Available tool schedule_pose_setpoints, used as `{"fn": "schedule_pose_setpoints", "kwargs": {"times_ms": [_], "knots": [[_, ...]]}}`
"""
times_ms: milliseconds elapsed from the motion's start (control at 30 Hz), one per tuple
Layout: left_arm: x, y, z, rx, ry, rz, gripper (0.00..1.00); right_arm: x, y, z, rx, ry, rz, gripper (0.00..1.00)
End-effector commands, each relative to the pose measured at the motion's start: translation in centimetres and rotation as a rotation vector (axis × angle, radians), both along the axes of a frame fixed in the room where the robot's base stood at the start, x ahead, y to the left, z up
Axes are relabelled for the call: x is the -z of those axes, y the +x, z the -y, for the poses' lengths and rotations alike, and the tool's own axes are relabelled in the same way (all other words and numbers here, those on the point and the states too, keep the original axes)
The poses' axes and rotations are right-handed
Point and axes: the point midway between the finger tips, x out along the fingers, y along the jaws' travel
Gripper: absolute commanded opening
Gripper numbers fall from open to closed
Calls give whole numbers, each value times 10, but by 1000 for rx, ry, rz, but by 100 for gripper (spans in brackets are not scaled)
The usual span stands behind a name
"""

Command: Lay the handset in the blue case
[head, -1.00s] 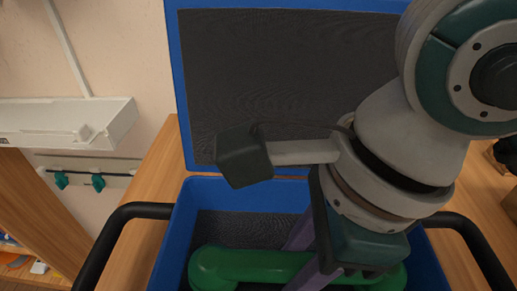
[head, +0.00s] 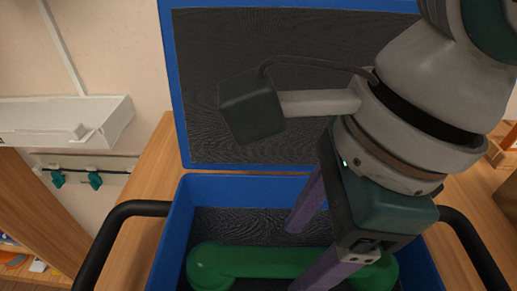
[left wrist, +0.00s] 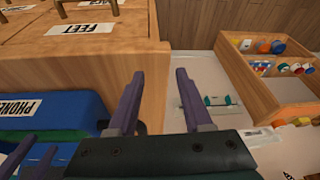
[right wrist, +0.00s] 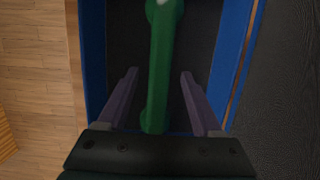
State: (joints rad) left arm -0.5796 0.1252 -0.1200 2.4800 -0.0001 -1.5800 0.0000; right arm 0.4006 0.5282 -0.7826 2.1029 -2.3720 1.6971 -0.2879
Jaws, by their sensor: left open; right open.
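The green handset (head: 255,263) lies inside the open blue case (head: 190,205), along its dark lining. In the right wrist view the handset (right wrist: 160,65) runs lengthwise between my fingers. My right gripper (right wrist: 159,72) is open, with one purple finger on each side of the handset and gaps to both. In the head view the right gripper (head: 298,257) is over the right half of the handset and hides part of it. My left gripper (left wrist: 159,78) is open and empty, outside the case. The case (left wrist: 60,107) shows at the left in the left wrist view.
The lid (head: 290,90) stands open behind the case. Black handles (head: 110,225) stick out at both sides. A wooden box labelled FEET (left wrist: 90,75) is close to the left gripper. A white shelf (head: 70,120) is at the left wall.

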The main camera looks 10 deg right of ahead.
Motion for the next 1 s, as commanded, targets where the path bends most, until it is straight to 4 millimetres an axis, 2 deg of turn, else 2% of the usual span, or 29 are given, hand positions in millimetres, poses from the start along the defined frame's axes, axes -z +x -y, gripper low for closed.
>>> {"fn": "schedule_pose_setpoints", "kwargs": {"times_ms": [33, 200, 400, 567, 1000], "knots": [[-5, 0, 0, -1, -1, 0, 50, -15, 1, 4, 0, -1, 7, 67], [-11, 0, 1, -3, -5, 0, 50, -53, -2, 12, 0, 0, 6, 67], [-15, 0, 3, -6, -9, 0, 50, -81, -5, 19, 2, 0, 3, 67], [-16, 0, 3, -6, -9, 0, 50, -87, -6, 21, 2, -1, 0, 67], [-15, 0, 2, -4, -7, 0, 50, -87, -7, 21, 2, 0, -1, 67]]}}
